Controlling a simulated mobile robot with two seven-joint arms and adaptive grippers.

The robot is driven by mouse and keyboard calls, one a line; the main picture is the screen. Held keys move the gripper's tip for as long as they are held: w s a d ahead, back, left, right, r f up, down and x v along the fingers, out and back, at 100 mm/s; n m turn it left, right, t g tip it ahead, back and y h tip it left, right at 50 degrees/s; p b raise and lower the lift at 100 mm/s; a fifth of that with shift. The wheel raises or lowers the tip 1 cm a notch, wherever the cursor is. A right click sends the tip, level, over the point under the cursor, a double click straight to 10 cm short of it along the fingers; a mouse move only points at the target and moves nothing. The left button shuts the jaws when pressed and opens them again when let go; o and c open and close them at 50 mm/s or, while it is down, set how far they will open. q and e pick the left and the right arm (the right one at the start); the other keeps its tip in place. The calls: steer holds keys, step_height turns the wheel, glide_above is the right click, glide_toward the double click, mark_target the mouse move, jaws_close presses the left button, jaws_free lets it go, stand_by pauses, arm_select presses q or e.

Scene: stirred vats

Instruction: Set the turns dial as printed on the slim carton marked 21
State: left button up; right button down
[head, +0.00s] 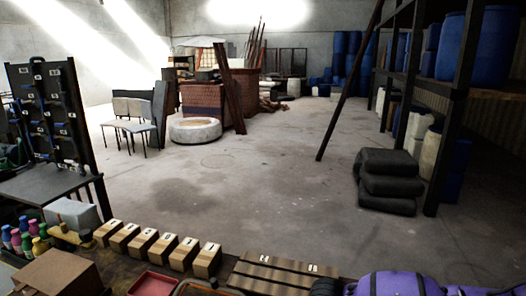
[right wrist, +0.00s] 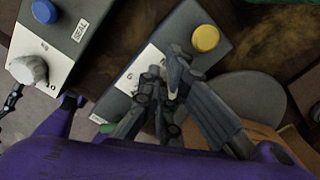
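In the right wrist view, my right gripper (right wrist: 166,76) is over a dark grey panel (right wrist: 208,70) with a yellow button (right wrist: 205,38). Its two dark fingers are close together over the panel's white label, and cover whatever is between them; I cannot tell if they grip a dial. A second panel (right wrist: 97,48) beside it has a blue button (right wrist: 45,11), a SEAL label and a pale knob (right wrist: 27,70) on a white scale. Small labelled cartons (head: 143,243) stand in a row in the head view; their marks are too small to read, so I cannot pick out 21. My left gripper is not in view.
In the head view, a red tray (head: 153,284), a slatted wooden board (head: 278,272) and a brown box (head: 58,272) are along the bench. Coloured bottles (head: 27,240) stand at the left. The open floor (head: 270,190) lies beyond the bench, with black sacks (head: 388,181) at the right.

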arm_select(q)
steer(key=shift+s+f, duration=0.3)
arm_select(e)
steer(key=shift+s+a+f, duration=0.4)
steer(key=shift+s+f, duration=0.4)
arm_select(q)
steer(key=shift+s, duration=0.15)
arm_select(e)
steer(key=shift+w, duration=0.25)
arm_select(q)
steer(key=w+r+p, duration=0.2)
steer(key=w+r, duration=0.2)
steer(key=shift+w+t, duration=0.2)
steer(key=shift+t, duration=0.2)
arm_select(e)
step_height(320, 180, up, 7)
steer(key=w, duration=0.1)
steer(key=shift+w, duration=0.15)
steer(key=shift+f, duration=0.1)
